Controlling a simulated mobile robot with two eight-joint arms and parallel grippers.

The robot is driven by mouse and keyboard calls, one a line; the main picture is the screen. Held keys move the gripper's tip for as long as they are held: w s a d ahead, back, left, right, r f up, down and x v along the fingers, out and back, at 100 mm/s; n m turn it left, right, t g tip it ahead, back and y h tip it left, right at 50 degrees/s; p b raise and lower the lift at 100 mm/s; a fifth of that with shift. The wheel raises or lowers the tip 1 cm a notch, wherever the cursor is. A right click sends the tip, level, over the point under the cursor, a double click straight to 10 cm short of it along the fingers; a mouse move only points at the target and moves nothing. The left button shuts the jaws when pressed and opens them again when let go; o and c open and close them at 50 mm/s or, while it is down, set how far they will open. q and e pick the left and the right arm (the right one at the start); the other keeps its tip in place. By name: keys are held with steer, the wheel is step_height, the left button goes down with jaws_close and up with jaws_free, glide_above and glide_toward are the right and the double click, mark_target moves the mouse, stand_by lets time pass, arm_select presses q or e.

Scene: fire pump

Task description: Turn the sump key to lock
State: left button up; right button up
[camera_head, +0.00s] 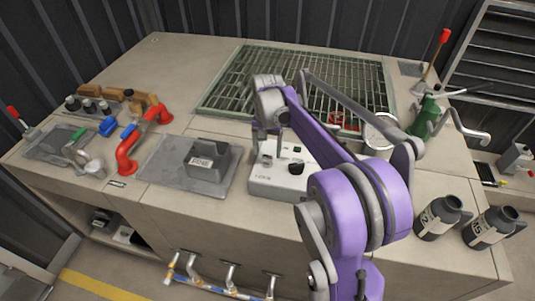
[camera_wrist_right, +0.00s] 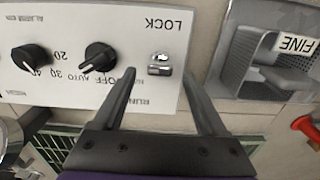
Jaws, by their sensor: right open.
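The sump key (camera_wrist_right: 160,66) is a small metal key on the white control panel (camera_wrist_right: 80,20), beside the printed word LOCK, which appears upside down in the right wrist view. The panel is the white box (camera_head: 283,188) in the head view. My right gripper (camera_wrist_right: 160,78) is open, with one finger on each side of the key. No contact with the key is visible, and I cannot tell the gap in depth. My left gripper is not in view.
A grey block marked FINE (camera_head: 207,160) stands on a tray left of the box. Red pipe (camera_head: 143,137) lies further left, green grating (camera_head: 235,85) behind. Dark bottles (camera_head: 438,217) stand at the right.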

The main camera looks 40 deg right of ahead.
mark_target(267, 156)
step_height(267, 156, up, 8)
steer(key=shift+f, duration=0.15)
stand_by(0.6)
steer(key=s+a+f+n+t, duration=0.2)
steer(key=s+a+f+n, duration=0.3)
steer(key=s+a, duration=0.4)
steer(key=s+a+f+n+t, duration=0.3)
steer(key=s+a+f+n, duration=0.2)
steer(key=s+a, duration=0.5)
steer(key=shift+s+a+f+p, duration=0.3)
steer(key=shift+s+f, duration=0.15)
steer(key=shift+f, duration=0.05)
